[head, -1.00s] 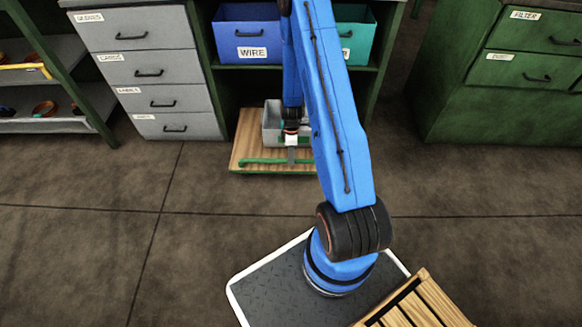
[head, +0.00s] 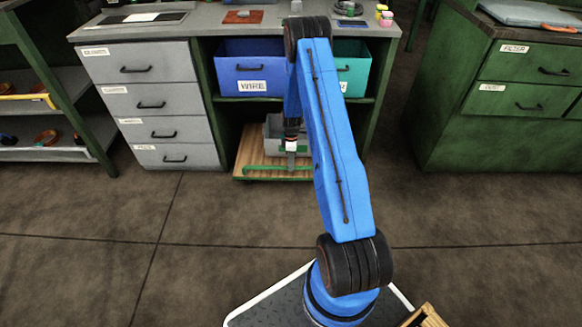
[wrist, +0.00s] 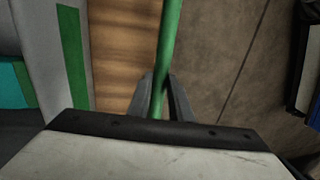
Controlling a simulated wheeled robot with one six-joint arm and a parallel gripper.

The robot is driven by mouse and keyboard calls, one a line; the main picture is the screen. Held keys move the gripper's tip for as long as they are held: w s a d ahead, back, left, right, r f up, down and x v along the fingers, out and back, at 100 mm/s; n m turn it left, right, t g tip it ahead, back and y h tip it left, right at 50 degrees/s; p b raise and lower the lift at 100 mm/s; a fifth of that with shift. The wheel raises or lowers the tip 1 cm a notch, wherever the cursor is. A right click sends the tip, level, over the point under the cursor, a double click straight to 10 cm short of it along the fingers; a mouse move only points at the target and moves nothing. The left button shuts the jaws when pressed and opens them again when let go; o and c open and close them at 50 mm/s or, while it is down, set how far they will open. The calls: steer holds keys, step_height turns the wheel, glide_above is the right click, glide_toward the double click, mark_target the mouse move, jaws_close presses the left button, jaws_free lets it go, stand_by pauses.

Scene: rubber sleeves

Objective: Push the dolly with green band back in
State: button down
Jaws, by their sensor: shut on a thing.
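The dolly (head: 250,152) is a low wooden platform under the workbench, its front part sticking out a little past the drawers. A green bar (head: 262,169) runs along its front edge. A grey bin (head: 272,131) stands on it, partly hidden by my arm; the wrist view shows a green band (wrist: 72,50) on a grey wall at the left. My gripper (head: 291,166) reaches down to the front of the dolly. In the wrist view its fingers (wrist: 160,100) are shut around the green bar (wrist: 169,45), beside the wooden deck (wrist: 125,45).
Grey drawers (head: 150,105) stand left of the dolly's bay. A blue WIRE bin (head: 248,68) and a teal bin (head: 352,65) sit on the shelf above. A green cabinet (head: 490,110) is at the right. The floor (head: 120,220) in front is clear.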

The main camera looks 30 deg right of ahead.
steer(key=c, duration=1.6)
jaws_free()
steer(key=shift+r, duration=0.1)
steer(key=r, duration=0.3)
steer(key=w+d+r, duration=0.1)
steer(key=r, duration=0.3)
steer(key=w+r, duration=0.1)
steer(key=r, duration=0.3)
steer(key=shift+d+r, duration=0.15)
steer(key=shift+r, duration=0.1)
